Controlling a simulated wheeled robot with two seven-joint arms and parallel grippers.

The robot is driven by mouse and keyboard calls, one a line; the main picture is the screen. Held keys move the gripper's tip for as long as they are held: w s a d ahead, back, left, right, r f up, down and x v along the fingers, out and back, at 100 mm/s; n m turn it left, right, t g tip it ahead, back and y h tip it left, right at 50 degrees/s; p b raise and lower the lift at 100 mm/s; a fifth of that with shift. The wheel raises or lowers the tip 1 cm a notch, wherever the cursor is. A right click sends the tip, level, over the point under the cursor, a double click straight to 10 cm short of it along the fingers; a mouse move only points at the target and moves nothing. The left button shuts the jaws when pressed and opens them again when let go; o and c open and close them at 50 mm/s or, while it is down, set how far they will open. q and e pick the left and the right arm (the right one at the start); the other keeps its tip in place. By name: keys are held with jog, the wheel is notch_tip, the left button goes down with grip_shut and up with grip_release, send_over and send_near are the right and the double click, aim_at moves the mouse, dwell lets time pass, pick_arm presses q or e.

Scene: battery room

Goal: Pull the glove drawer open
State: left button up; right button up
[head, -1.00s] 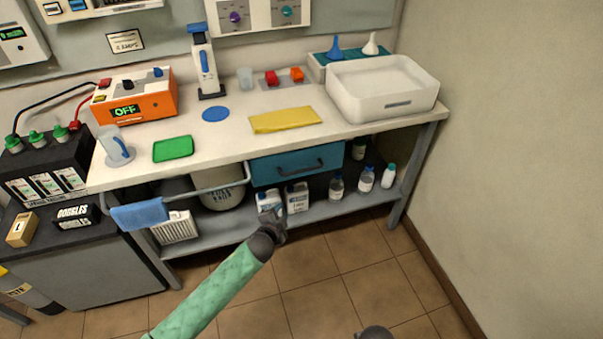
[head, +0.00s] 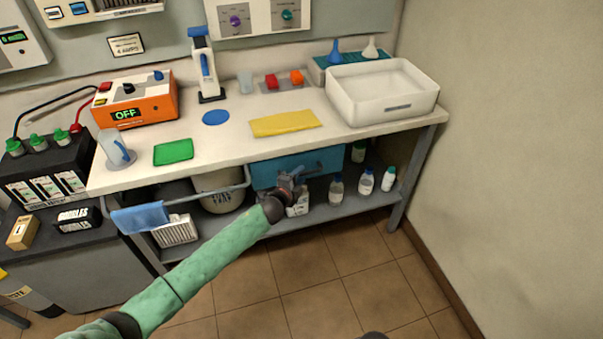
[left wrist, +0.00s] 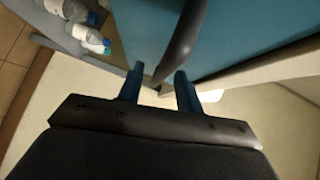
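The glove drawer (head: 268,172) has a blue front and sits shut under the bench top. Its dark bar handle (head: 312,171) is partly hidden behind my left gripper (head: 293,180), which is at the drawer front. In the left wrist view the drawer front (left wrist: 235,25) fills the top, and the curved handle (left wrist: 184,40) runs down toward the gap between the fingers. The left gripper (left wrist: 159,90) is open, its two blue-grey fingers apart on either side of the handle's lower end. I cannot tell whether they touch it. My right gripper is not in view.
The bench (head: 230,139) carries a yellow cloth (head: 285,123), a green tray (head: 173,151) and a white basin (head: 382,95). A rail with a blue towel (head: 140,218) is left of the drawer. Bottles (head: 366,181) stand on the lower shelf. The floor in front is clear.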

pick_arm(q)
jog(key=shift+x, duration=0.9)
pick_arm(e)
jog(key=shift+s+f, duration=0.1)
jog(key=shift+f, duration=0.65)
pick_arm(q)
grip_shut()
